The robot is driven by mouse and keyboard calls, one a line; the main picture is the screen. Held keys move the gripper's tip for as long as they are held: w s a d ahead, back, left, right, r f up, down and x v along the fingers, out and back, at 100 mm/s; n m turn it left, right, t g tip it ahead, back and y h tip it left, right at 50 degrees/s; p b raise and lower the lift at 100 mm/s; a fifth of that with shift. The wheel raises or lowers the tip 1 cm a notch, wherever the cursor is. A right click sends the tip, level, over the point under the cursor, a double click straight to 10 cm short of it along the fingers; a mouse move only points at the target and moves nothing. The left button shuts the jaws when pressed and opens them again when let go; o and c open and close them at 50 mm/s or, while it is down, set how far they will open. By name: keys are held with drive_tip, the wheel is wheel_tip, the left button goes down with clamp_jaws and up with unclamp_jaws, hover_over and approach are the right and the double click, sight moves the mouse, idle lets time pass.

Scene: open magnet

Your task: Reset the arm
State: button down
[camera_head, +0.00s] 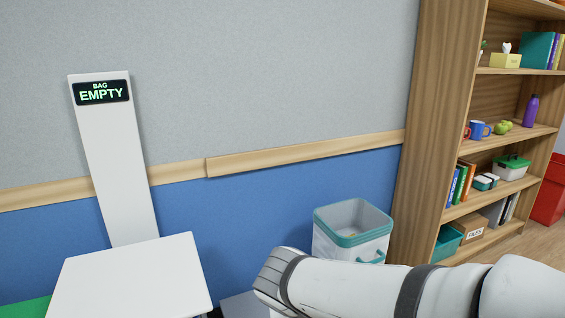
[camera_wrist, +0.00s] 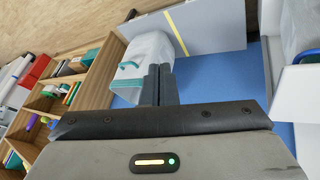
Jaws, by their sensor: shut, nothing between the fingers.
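My arm (camera_head: 380,290) stretches across the lower right of the head view, in front of the wall and below the white bin. My gripper (camera_wrist: 159,70) shows in the wrist view with its two dark fingers together and nothing between them. The fingertips overlap the bin in that picture; I see no contact. In the head view the gripper's fingers are not visible.
A white bin with teal trim (camera_head: 352,240) stands by the blue wall, left of a wooden shelf (camera_head: 440,130) with books, mugs and boxes. A red container (camera_head: 550,192) is far right.

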drive_tip(key=s+d+r+g+y+p, duration=0.1)
drive_tip(key=s+d+r+p, duration=0.1)
drive_tip(key=r+p, duration=0.3)
drive_tip(key=s+d+r+g+y+p, duration=0.1)
drive_tip(key=s+d+r+p, duration=0.2)
drive_tip(key=d+r+p, duration=0.1)
drive_tip(key=s+d+r+m+g+y+p, duration=0.1)
drive_tip(key=s+d+r+p, duration=0.1)
drive_tip(key=r+p, duration=0.4)
drive_tip(key=shift+s+d+r, duration=0.2)
drive_tip(key=shift+d+r, duration=0.5)
drive_tip(key=shift+r, duration=0.1)
